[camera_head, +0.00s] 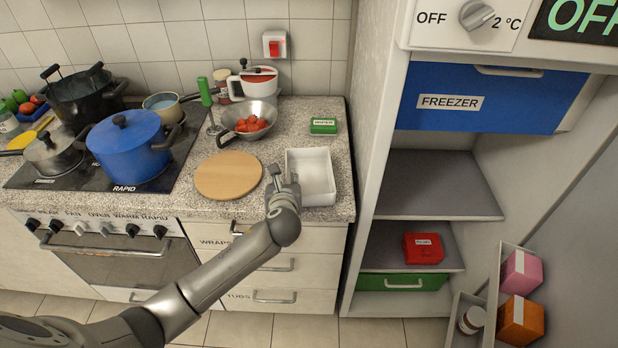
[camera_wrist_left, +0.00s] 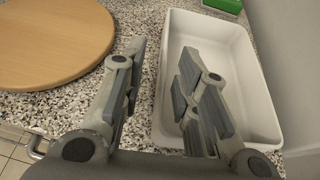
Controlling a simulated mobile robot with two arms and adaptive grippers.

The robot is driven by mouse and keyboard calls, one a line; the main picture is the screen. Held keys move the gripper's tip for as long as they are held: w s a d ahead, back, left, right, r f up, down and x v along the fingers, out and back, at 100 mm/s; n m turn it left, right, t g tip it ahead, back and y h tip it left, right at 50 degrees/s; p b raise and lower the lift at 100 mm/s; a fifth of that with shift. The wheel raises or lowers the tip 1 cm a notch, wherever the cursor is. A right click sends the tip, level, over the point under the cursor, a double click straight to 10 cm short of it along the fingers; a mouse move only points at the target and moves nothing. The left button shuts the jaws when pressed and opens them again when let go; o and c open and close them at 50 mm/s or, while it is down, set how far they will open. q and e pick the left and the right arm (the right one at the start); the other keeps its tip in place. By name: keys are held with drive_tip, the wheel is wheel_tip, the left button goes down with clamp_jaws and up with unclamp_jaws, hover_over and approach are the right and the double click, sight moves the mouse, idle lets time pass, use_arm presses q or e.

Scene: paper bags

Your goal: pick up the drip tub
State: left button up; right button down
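The drip tub, a white rectangular open tub (camera_head: 318,168), stands empty on the speckled counter near its right end. It also shows in the left wrist view (camera_wrist_left: 222,62). My left gripper (camera_head: 283,178) is at the tub's near left side. In the left wrist view my left gripper (camera_wrist_left: 162,62) is open, with the tub's left wall between its fingers. One finger is over the counter outside the tub, the other over its inside. I cannot tell if either touches the wall. My right gripper is not in view.
A round wooden board (camera_head: 228,175) lies left of the tub. Pots, including a blue one (camera_head: 130,150), fill the stove. A tall cabinet wall (camera_head: 375,130) stands close on the right.

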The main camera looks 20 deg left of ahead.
use_arm(q)
drive_tip(key=shift+d+p+x, duration=0.15)
drive_tip(key=shift+p+x, duration=0.05)
drive_tip(key=shift+x, duration=1.1)
drive_tip(key=shift+d+p+x, duration=0.15)
drive_tip(key=shift+p+x, duration=0.05)
drive_tip(key=shift+x, duration=1.1)
drive_tip(key=shift+w, duration=0.15)
clamp_jaws()
